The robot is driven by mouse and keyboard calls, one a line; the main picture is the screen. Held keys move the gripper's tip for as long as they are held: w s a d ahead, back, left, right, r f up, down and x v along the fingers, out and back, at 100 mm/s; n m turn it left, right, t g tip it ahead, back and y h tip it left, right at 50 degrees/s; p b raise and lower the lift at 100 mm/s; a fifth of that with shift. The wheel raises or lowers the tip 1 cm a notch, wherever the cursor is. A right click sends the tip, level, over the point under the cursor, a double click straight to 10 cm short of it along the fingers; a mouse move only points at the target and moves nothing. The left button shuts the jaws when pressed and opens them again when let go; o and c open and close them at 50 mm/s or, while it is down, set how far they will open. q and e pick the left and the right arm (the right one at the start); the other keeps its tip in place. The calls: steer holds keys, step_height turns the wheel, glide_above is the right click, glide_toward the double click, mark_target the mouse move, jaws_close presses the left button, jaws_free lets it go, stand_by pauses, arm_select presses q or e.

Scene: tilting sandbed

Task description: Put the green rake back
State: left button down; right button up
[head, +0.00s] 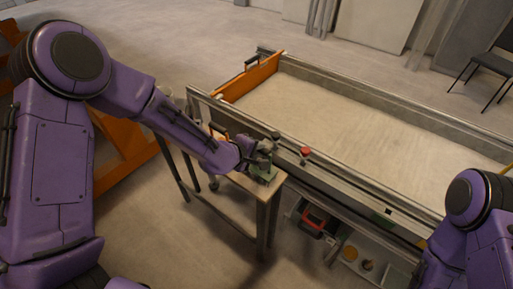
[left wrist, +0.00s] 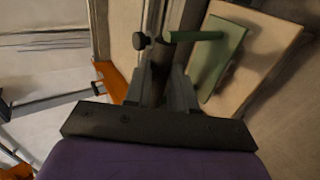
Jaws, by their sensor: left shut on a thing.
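The green rake (head: 264,174) is at the right end of a small wooden-topped table, beside the sandbed's near rail. In the left wrist view its flat green part (left wrist: 222,58) lies over the pale wooden board, with a short green bar (left wrist: 195,36) reaching toward my fingers. My left gripper (head: 262,160) is low over this table end and shut on the rake; the exact grip is dark and partly hidden. It also shows in the left wrist view (left wrist: 160,88). My right arm shows at the lower right of the head view, but its gripper does not.
The sandbed (head: 400,113) holds smooth pale sand and has an orange end panel (head: 250,77). A red knob (head: 305,151) stands on its near rail, close to my left gripper. The table (head: 240,182) stands against that side. A red-and-black case (head: 313,222) sits on a shelf below.

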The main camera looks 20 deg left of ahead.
arm_select(q)
steer(key=shift+f, duration=0.2)
steer(key=c, duration=0.9)
jaws_free()
steer(key=shift+c, duration=0.2)
steer(key=shift+r, duration=0.1)
steer(key=v, duration=1.2)
steer(key=s+a+f+m+g+y, duration=0.1)
steer(key=s+a+f+g+y, duration=0.15)
steer(key=s+f, duration=0.55)
steer(key=s+a+f+m+g+y, duration=0.2)
steer(key=s+a+f, duration=0.1)
steer(key=f, duration=0.9)
steer(key=s+a+f+m+g+y, duration=0.1)
steer(key=s+a+f+m, duration=0.1)
steer(key=s+f, duration=0.2)
steer(key=s+a+f+m+g+y, duration=0.1)
steer(key=s+a+f+m, duration=0.1)
steer(key=s, duration=0.8)
steer(key=shift+s+a+f+b, duration=0.2)
steer(key=shift+a+f+b, duration=0.3)
steer(key=shift+f, duration=0.45)
